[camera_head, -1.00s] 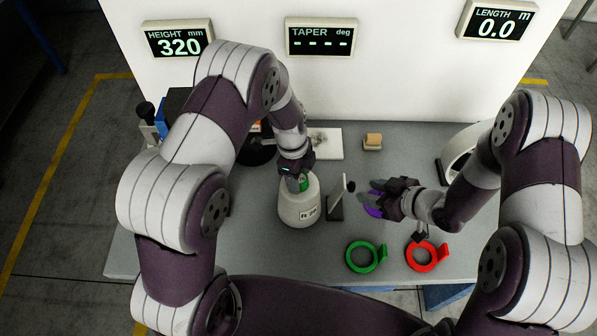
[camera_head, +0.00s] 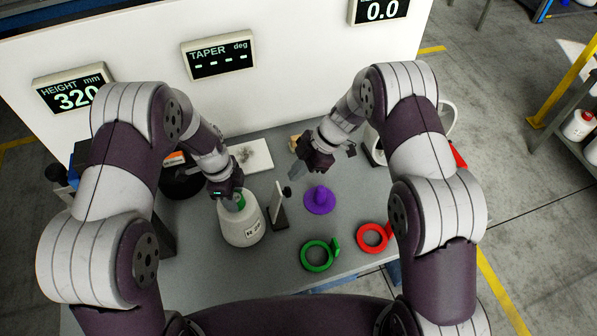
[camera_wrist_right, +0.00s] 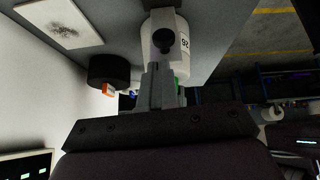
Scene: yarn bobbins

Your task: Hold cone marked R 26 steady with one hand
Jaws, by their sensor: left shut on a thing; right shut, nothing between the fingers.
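The cone marked R 26 (camera_head: 242,229) is a white yarn cone with a green top. It stands upright on the table, and its label faces the front right. My left gripper (camera_head: 233,204) comes down from above and is shut on its top; the fingers partly hide the green tip. In the right wrist view the cone (camera_wrist_right: 183,58) is partly hidden behind a black knob and my fingers. My right gripper (camera_head: 301,172) is shut and empty, above the table to the right of the cone, apart from it. It also shows in the right wrist view (camera_wrist_right: 162,72).
A small stand (camera_head: 277,208) with a black knob is right of the cone. A purple piece with an upright knob (camera_head: 319,201) rests on the table. A green ring (camera_head: 317,267) and a red ring (camera_head: 360,239) lie nearer the front. A white plate (camera_head: 258,160) lies behind.

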